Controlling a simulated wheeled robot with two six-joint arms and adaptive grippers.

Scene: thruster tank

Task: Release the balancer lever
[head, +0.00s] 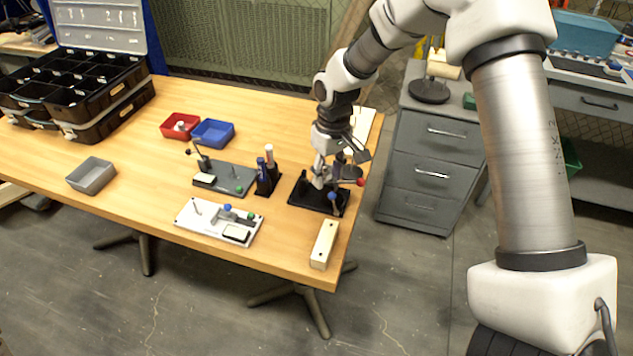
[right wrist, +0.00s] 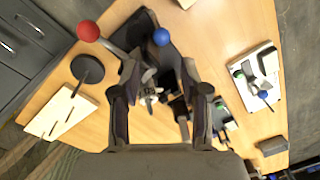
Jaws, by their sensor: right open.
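A device on a black base (head: 308,196) stands near the table's right end, with a red-knobbed lever (head: 361,182) and a blue knob (head: 332,196). No label shows which lever is the balancer lever. My right gripper (head: 340,170) is just above this device, open, and partly hides it. In the right wrist view, the open fingers of the right gripper (right wrist: 158,85) have the device's pale middle between them. The red knob (right wrist: 88,31) is beyond the left finger and the blue knob (right wrist: 162,37) is ahead, both apart from the fingers. My left gripper is not in view.
A pen holder (head: 267,181), a grey plate fixture (head: 232,180) and a white plate fixture (head: 198,222) stand left of the device. A wooden block (head: 324,245) lies in front. Red (head: 180,126), blue (head: 213,133) and grey (head: 92,176) trays lie further left. A drawer cabinet (head: 430,165) stands right.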

